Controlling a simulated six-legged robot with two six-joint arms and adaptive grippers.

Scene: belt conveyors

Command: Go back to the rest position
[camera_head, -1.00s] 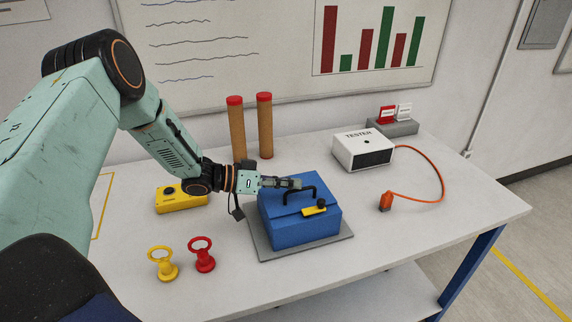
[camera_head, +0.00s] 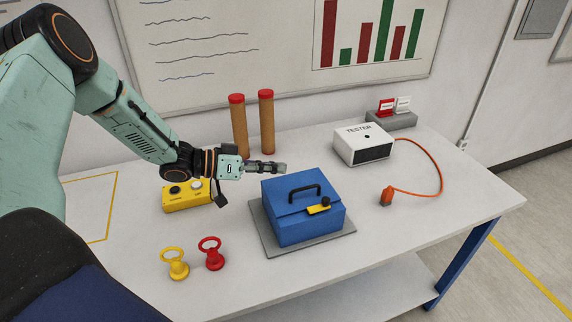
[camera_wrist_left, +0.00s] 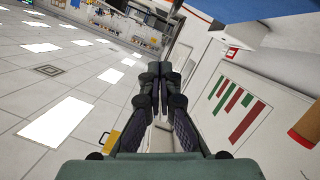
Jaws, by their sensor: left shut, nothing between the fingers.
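My left gripper (camera_head: 268,168) is shut and empty, held above the table to the upper left of the blue toolbox. In the left wrist view, its fingers (camera_wrist_left: 155,72) are pressed together with the room behind them. The blue toolbox (camera_head: 300,222) sits closed on a grey mat (camera_head: 262,240); its black handle stands up and a yellow latch tag is on its front. The gripper is apart from the toolbox. My right gripper is not in view.
A yellow button box (camera_head: 180,203) is under my left wrist. Two red-capped brown cylinders (camera_head: 239,130) stand behind. A yellow ring piece (camera_head: 177,268) and a red one (camera_head: 213,258) are at front left. The white tester (camera_head: 362,146), with an orange cable plug (camera_head: 386,197), is at right.

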